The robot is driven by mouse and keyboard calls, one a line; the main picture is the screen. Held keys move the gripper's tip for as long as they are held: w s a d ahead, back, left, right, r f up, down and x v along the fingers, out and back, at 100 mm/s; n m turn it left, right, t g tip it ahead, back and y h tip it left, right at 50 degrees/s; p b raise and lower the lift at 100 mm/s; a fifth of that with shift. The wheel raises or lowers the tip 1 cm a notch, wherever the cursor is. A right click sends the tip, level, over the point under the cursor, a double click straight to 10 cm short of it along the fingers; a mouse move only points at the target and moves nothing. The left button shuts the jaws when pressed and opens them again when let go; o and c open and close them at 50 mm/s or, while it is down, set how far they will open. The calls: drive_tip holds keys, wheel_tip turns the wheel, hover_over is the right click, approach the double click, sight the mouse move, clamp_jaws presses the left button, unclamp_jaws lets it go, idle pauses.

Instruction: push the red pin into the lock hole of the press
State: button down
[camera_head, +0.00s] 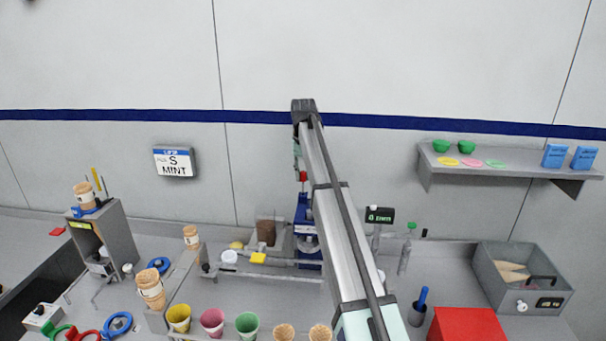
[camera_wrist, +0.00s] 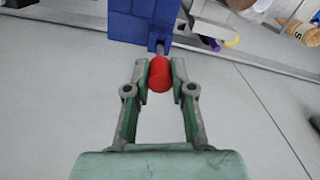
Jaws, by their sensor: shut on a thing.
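My gripper (camera_wrist: 159,75) is shut on the red pin (camera_wrist: 160,76) in the wrist view. The pin's red head is between the two green-grey fingers. A short grey shaft runs from the head to the lower edge of the blue press (camera_wrist: 135,22). I cannot tell whether the tip is inside the lock hole; the hole is hidden. In the head view, the blue press (camera_head: 308,240) stands behind my arm and is partly covered by it. A small red part (camera_head: 303,176) shows above the press, below my gripper, which is mostly hidden by my arm.
Coloured cups (camera_head: 212,320) line the front. A grey bin (camera_head: 520,280) is at far right.

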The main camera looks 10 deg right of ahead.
sight(303, 180)
drive_tip(key=shift+f+b, duration=0.35)
drive_tip(key=shift+f, duration=1.6)
idle(0.6)
drive_tip(key=c, duration=0.9)
unclamp_jaws()
wheel_tip(303, 180, up, 12)
